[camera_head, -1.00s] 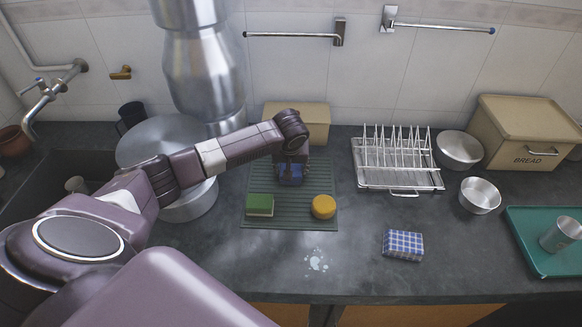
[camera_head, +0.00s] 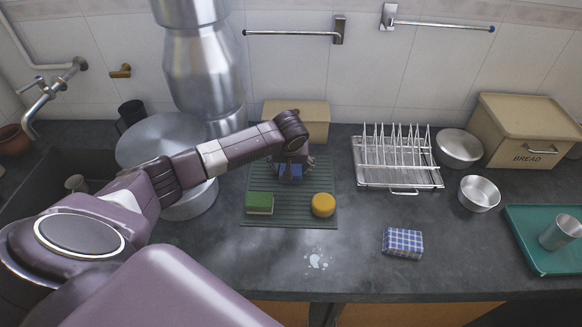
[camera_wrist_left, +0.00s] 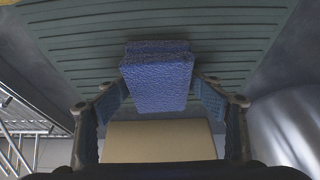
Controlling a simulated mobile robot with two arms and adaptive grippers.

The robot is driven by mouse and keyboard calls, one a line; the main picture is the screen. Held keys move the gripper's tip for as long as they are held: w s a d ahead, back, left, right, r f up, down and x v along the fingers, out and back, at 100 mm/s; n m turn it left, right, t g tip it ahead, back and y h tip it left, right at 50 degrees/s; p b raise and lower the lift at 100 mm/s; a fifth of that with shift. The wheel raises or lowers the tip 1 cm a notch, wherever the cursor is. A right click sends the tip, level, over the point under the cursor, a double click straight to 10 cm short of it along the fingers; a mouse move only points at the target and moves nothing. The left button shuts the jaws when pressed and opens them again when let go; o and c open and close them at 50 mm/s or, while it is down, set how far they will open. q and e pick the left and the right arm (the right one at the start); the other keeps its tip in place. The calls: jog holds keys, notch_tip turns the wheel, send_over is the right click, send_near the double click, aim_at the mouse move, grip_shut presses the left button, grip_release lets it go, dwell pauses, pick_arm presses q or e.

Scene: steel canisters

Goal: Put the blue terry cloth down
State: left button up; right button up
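The blue terry cloth (camera_head: 290,172) is a folded block on the far part of the green ridged mat (camera_head: 285,217). It also shows in the left wrist view (camera_wrist_left: 158,80), resting on the ridges. My left gripper (camera_head: 293,164) is above it, pointing down. In the left wrist view, the fingers of the left gripper (camera_wrist_left: 162,90) stand apart on either side of the cloth, with a gap visible at least on the right. The gripper partly hides the cloth in the head view. My right gripper is out of view.
On the mat's near part are a green sponge (camera_head: 260,203) and a yellow round sponge (camera_head: 323,205). A beige box (camera_head: 305,118) stands behind, a large steel pot (camera_head: 160,140) left, a wire rack (camera_head: 398,175) right. A checked cloth (camera_head: 403,243) lies near a wet patch (camera_head: 317,260).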

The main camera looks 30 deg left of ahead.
pick_arm(q)
jog(key=shift+s+d, duration=0.1)
jog(key=shift+s, duration=0.1)
jog(key=shift+r, duration=0.25)
jog(key=v, duration=1.2)
jog(key=shift+w+r+b, duration=0.25)
jog(key=shift+b, duration=0.1)
